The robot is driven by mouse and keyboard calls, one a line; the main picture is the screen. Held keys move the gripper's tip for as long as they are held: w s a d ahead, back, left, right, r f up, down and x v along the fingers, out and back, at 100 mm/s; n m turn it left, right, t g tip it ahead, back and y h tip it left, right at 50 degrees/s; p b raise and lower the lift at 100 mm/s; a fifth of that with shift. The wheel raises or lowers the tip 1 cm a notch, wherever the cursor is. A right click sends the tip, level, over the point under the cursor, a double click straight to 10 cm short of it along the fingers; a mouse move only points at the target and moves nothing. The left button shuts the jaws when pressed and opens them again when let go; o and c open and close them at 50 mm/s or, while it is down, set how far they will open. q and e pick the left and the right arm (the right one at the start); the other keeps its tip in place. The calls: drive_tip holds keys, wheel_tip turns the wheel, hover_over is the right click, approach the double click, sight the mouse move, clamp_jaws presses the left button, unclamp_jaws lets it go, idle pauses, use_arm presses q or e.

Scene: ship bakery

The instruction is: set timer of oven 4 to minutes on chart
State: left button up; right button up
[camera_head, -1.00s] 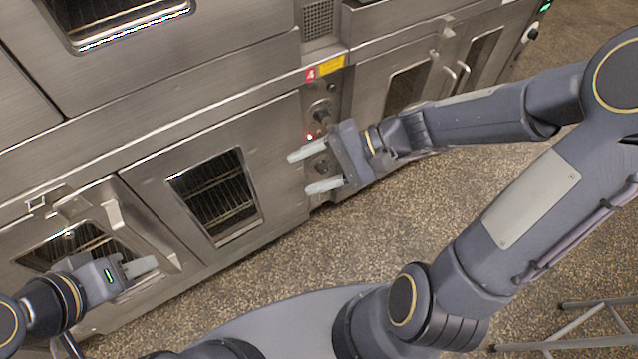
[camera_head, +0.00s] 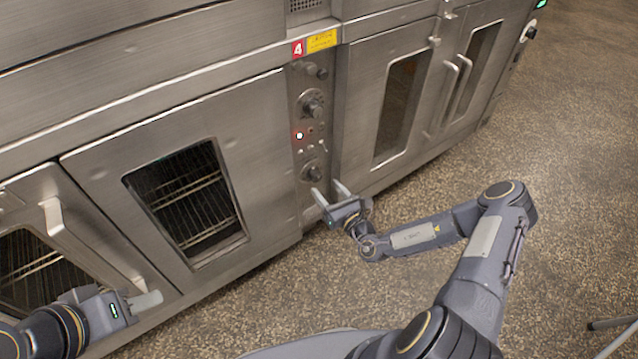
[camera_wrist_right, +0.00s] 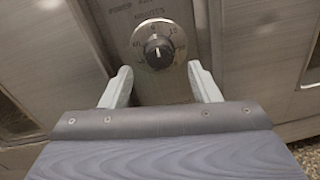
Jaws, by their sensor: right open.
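Oven 4 carries a red "4" label (camera_head: 298,49) above its narrow control panel. The timer dial (camera_head: 312,173) is the lowest knob there. In the right wrist view the dial (camera_wrist_right: 158,45) shows a black knob on a silver numbered face, pointer near the top; the exact minute is hard to read. My right gripper (camera_head: 327,190) is open and empty, just in front of and below the dial. Its fingers (camera_wrist_right: 160,80) stand either side of the dial, not gripping it. My left gripper (camera_head: 146,301) is low at left by the oven door; its opening cannot be told. No chart is in view.
A thermostat-like knob (camera_head: 313,106) and a lit indicator (camera_head: 299,135) sit above the dial. Glass oven doors flank the panel, one with a protruding handle (camera_head: 90,245) near my left gripper. The speckled floor (camera_head: 560,170) at right is open.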

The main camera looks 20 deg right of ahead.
sight(318, 178)
drive_tip(key=b+x, duration=0.1)
drive_tip(key=x, duration=0.4)
drive_tip(key=c, duration=1)
